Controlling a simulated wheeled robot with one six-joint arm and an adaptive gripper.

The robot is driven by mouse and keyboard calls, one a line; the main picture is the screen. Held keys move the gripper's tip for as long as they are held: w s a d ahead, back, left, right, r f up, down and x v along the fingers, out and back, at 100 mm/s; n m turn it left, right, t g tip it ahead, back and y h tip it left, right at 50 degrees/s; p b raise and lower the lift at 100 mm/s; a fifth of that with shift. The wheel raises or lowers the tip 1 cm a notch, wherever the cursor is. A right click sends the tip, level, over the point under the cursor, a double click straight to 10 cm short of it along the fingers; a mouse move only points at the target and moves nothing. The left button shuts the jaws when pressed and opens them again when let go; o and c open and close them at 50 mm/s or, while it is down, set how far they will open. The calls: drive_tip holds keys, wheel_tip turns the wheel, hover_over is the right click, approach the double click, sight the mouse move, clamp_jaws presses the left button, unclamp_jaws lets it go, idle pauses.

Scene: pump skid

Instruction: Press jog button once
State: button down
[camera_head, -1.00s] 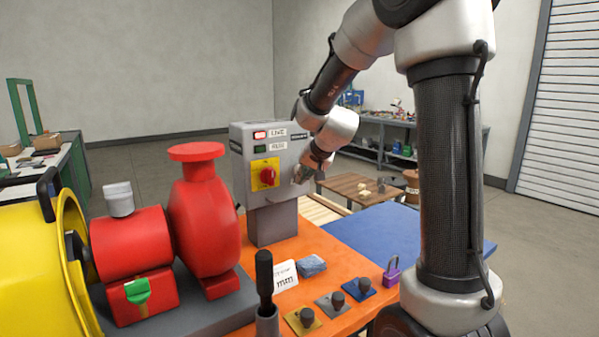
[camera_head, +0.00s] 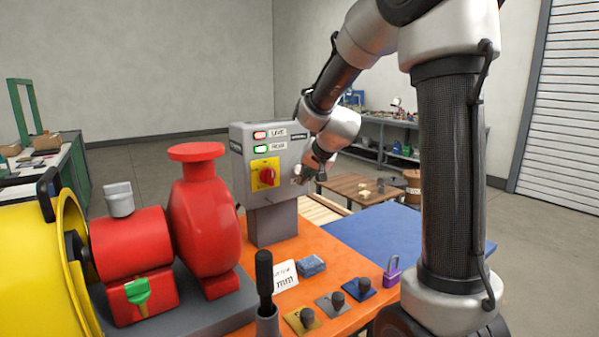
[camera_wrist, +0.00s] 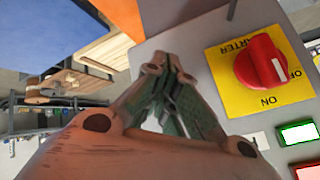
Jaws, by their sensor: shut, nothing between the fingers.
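The grey control box (camera_head: 285,187) stands on a post on the orange bench. Its face carries a red lit LIVE lamp (camera_head: 260,135), a green lit RUN lamp (camera_head: 260,149) and a red rotary switch (camera_head: 267,176) on a yellow plate. My gripper (camera_head: 299,181) is at the box's right side of the face. In the wrist view, my gripper (camera_wrist: 163,62) is shut and empty, its tips close to the grey face beside the yellow plate (camera_wrist: 225,85). I cannot make out the jog button; the fingers may hide it. Contact cannot be told.
A red pump (camera_head: 205,225) and yellow guard (camera_head: 35,265) fill the left. A dark-handled tool (camera_head: 264,275), several knobbed plates (camera_head: 337,300) and a purple padlock (camera_head: 391,272) lie in front. A blue mat (camera_head: 400,238) is clear to the right.

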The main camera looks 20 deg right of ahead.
drive_tip(key=shift+s, duration=0.25)
drive_tip(key=shift+s+d, duration=0.25)
drive_tip(key=shift+s, duration=1)
drive_tip(key=shift+s+d, duration=0.25)
drive_tip(key=shift+s, duration=1)
